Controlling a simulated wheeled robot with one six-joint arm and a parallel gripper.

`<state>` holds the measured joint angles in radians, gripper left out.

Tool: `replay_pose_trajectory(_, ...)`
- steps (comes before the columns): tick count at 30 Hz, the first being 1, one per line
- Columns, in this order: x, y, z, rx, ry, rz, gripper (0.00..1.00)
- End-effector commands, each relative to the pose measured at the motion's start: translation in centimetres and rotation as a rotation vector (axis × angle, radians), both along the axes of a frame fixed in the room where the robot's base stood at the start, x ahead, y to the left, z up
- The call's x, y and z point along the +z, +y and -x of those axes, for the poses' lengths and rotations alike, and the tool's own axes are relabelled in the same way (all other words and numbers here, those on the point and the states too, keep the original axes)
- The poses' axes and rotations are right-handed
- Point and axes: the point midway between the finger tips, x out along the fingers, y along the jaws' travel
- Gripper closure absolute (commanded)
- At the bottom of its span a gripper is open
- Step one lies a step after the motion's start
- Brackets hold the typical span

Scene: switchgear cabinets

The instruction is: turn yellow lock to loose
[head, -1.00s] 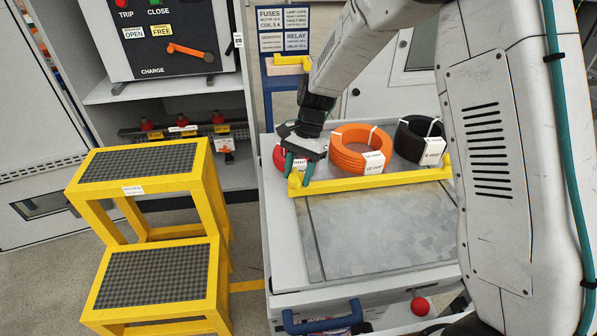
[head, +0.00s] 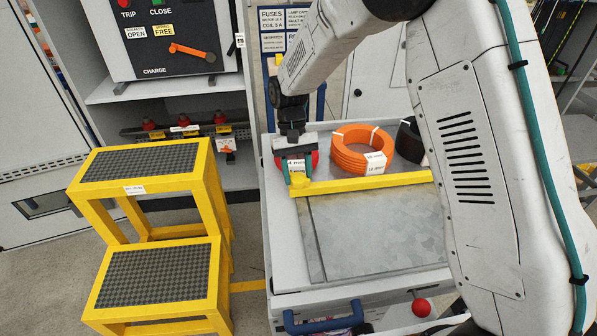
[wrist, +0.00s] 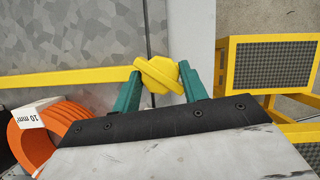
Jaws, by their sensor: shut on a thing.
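The yellow lock (wrist: 158,75) is a many-sided yellow knob with a raised diagonal ridge, at the left end of a yellow bar. In the wrist view it sits between the two green fingers of my gripper (wrist: 160,76), which is shut on it. The ridge slants from upper left to lower right. In the head view my gripper (head: 292,178) reaches down onto the lock at the cart's left edge. The fingers and wrist partly hide the lock there. The yellow bar (head: 370,182) runs right across the cart top.
A red coil (head: 311,158) lies just behind my gripper. An orange coil (head: 350,160) and a black coil (head: 408,142) lie behind the bar. A yellow step stool (head: 213,190) stands left of the cart. The grey plate (head: 375,230) before the bar is clear.

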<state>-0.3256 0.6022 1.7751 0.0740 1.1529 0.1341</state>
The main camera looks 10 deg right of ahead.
Motion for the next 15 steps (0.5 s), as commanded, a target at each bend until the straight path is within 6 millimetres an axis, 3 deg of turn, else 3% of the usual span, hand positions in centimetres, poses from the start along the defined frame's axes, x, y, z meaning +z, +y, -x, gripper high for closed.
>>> replay_pose_trajectory(15,0.03,0.36,0.12,0.453,-0.001,0.0,0.8)
